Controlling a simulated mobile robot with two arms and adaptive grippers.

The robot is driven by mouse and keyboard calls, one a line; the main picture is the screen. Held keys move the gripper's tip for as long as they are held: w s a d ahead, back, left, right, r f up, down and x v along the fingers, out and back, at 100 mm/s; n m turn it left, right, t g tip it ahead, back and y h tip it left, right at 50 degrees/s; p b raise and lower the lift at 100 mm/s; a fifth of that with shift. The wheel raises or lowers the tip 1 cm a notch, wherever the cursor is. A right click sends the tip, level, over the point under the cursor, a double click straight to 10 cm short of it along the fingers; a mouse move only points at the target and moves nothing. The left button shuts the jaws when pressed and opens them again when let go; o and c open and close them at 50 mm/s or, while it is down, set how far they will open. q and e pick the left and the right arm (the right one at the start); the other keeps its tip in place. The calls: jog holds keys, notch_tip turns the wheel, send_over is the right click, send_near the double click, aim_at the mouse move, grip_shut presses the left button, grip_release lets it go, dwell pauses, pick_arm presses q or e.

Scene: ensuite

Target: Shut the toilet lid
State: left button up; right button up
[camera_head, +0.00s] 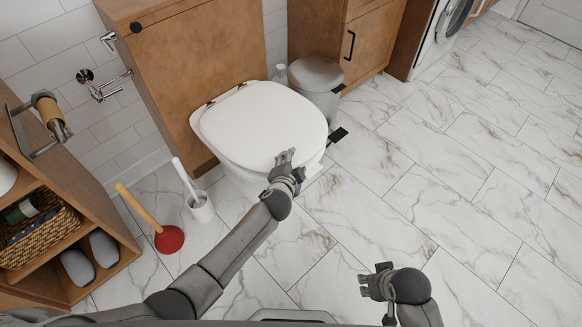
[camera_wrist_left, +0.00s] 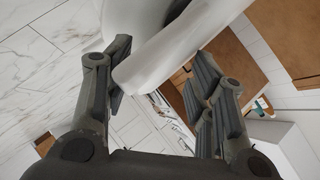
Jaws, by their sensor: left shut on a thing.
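The white toilet lid (camera_head: 262,122) lies down over the toilet bowl (camera_head: 236,174), its hinges at the wooden panel behind. I cannot tell whether its front edge rests fully on the bowl. My left gripper (camera_head: 285,158) is at the lid's front edge. In the left wrist view the lid's edge (camera_wrist_left: 185,42) passes between the fingers of my left gripper (camera_wrist_left: 158,72), which is shut on it. The bowl (camera_wrist_left: 132,20) shows behind it. My right gripper (camera_head: 374,282) is over bare floor at the lower right, apart from the toilet; its finger opening is unclear.
A toilet brush in a white holder (camera_head: 201,207) and a red plunger (camera_head: 169,239) stand left of the toilet. A grey pedal bin (camera_head: 316,82) stands behind right. A wooden shelf with a basket (camera_head: 38,229) is at the left. The marble floor at right is clear.

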pick_arm(q)
jog(key=shift+s+a+r, duration=0.2)
jog(key=shift+s+a, duration=0.05)
jog(key=shift+a, duration=0.3)
jog(key=shift+c, duration=0.2)
jog(key=v, duration=0.7)
jog(key=d+v, duration=0.1)
jog(key=v, duration=0.3)
jog(key=shift+s, duration=0.2)
jog(key=shift+c, duration=0.2)
